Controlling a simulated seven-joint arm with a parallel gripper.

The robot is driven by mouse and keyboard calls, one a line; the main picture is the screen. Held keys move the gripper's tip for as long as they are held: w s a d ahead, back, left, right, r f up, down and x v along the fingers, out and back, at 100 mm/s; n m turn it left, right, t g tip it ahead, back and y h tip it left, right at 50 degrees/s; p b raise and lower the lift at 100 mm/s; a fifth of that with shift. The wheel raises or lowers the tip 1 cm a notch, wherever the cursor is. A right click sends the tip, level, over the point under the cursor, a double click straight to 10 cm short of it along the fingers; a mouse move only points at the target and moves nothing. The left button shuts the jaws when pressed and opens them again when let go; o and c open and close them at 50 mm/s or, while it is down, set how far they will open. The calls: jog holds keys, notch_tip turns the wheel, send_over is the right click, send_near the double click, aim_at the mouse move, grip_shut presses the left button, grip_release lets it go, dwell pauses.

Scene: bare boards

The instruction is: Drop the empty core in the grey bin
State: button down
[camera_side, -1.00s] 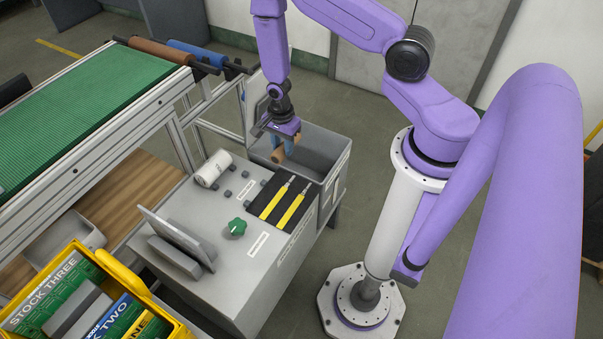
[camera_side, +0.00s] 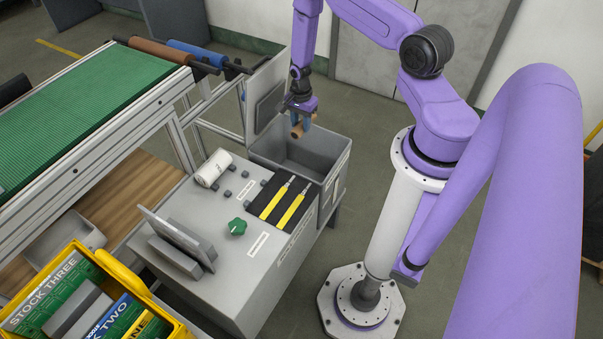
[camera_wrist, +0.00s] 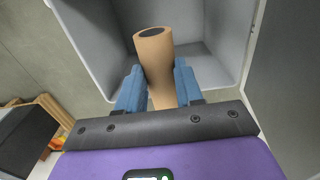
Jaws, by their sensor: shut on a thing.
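The empty core is a brown cardboard tube (camera_side: 297,130). My gripper (camera_side: 301,118) is shut on it and holds it above the open grey bin (camera_side: 335,165). In the wrist view the core (camera_wrist: 155,52) stands between the two blue fingers of my gripper (camera_wrist: 159,88), with its dark open end facing up the picture. The bin's grey walls (camera_wrist: 95,40) and floor show beyond the core. The bin interior that shows looks empty. The core's lower end is hidden by the gripper body in the wrist view.
A grey bench beside the bin holds a white roll (camera_side: 213,168), two yellow-handled tools (camera_side: 284,203) and a green knob (camera_side: 237,227). A raised grey panel (camera_side: 266,92) stands behind the bin's left side. A green conveyor (camera_side: 80,110) lies at left, a yellow crate (camera_side: 118,268) at lower left.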

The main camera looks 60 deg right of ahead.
jog(key=shift+f, duration=1.1)
jog(key=c, duration=0.7)
grip_release()
jog(key=shift+o, duration=0.2)
notch_tip(320, 180, up, 18)
jog(key=shift+f, duration=0.25)
jog(key=shift+a, duration=0.1)
